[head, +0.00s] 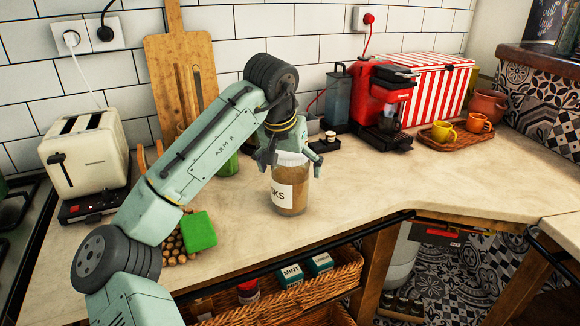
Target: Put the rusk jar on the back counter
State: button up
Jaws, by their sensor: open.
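I cannot tell whether the fingers touch the jar. My arm comes in from the lower left and hides part of the counter behind it. The counter (375,180) runs along the tiled wall; the picture does not show which part is called the back counter.
A cream toaster (85,155) and wooden board (180,75) stand at left. A green sponge (198,231) lies left of the jar. A red coffee machine (383,105), striped box (430,90) and cup tray (440,143) stand at right. The counter right of the jar is clear.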

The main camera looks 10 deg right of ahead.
jog(key=b+v, duration=0.1)
jog(key=v, duration=1.1)
jog(key=shift+r, duration=0.25)
